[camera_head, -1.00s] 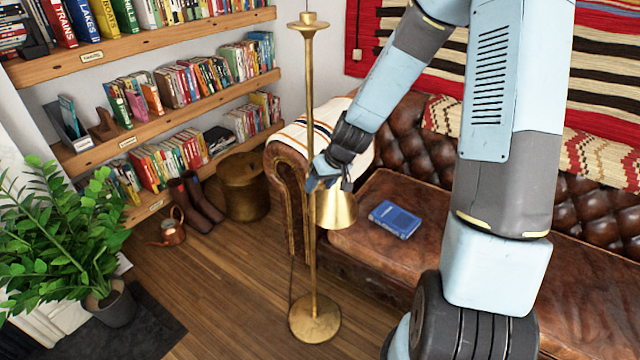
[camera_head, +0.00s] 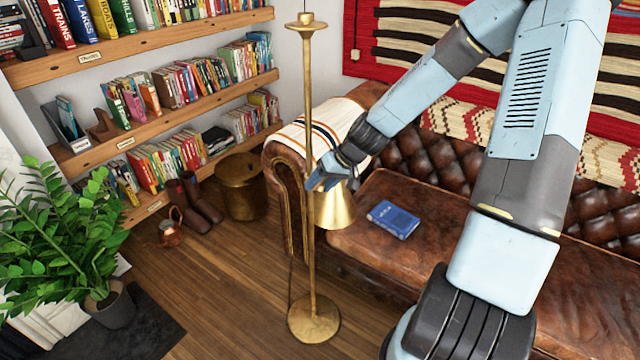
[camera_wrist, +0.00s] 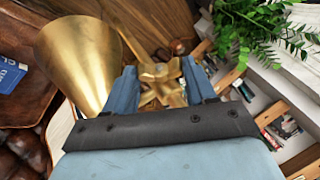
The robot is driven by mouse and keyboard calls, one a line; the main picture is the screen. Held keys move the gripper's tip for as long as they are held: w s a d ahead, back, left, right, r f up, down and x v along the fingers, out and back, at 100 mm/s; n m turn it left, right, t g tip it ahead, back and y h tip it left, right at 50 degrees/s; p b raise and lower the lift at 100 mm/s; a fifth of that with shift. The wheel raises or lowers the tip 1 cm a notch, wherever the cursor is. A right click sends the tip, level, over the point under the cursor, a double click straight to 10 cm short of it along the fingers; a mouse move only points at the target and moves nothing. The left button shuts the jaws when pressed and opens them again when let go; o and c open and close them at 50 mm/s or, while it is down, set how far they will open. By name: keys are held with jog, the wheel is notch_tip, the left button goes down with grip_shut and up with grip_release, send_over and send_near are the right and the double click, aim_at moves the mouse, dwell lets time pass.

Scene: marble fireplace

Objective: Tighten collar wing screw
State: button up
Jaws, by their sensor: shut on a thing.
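A brass floor lamp stands upright on the wood floor, with its pole (camera_head: 309,110) in front of the sofa's arm and its round base (camera_head: 314,318) on the boards. Its cone shade (camera_head: 335,208) hangs to the right of the pole and shows large in the wrist view (camera_wrist: 75,60). My gripper (camera_head: 322,182) is at the pole at the height of the shade's top. In the wrist view its two blue fingers (camera_wrist: 158,88) are shut on the brass wing screw (camera_wrist: 160,80) of the collar. The collar behind it is partly hidden.
A brown leather sofa (camera_head: 380,285) stands behind and right of the lamp, with a blue book (camera_head: 393,219) on its seat. A potted plant (camera_head: 60,240), a copper watering can (camera_head: 167,230), boots and a brass bin (camera_head: 242,188) are left. Floor left of the base is clear.

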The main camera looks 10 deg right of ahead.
jog(key=shift+w+d+f+m+g+y, duration=0.15)
jog(key=shift+d+m+g+y, duration=0.1)
jog(key=shift+y, duration=0.7)
jog(key=shift+d+f+m+g+y, duration=0.1)
jog(key=shift+f+m+g+y, duration=0.1)
jog(key=shift+y, duration=0.7)
jog(key=shift+w+d+f+m+g+y, duration=0.15)
jog(key=shift+d+m+g+y, duration=0.1)
jog(key=shift+y, duration=0.7)
jog(key=y, duration=0.1)
jog(key=m+y, duration=0.1)
jog(key=y, duration=0.1)
jog(key=shift+f, duration=0.35)
jog(key=shift+d+f+m+y, duration=0.1)
jog(key=shift+f+m+y, duration=0.15)
jog(key=shift+y, duration=0.4)
jog(key=shift+f+m+y, duration=0.1)
jog(key=shift+m+y, duration=0.15)
jog(key=shift+y, duration=0.4)
jog(key=o, duration=1)
jog(key=shift+g+y, duration=0.3)
jog(key=shift+o, duration=0.2)
jog(key=d, duration=1.3)
jog(key=shift+s+d, duration=0.3)
jog(key=shift+d, duration=0.1)
jog(key=shift+f, duration=0.1)
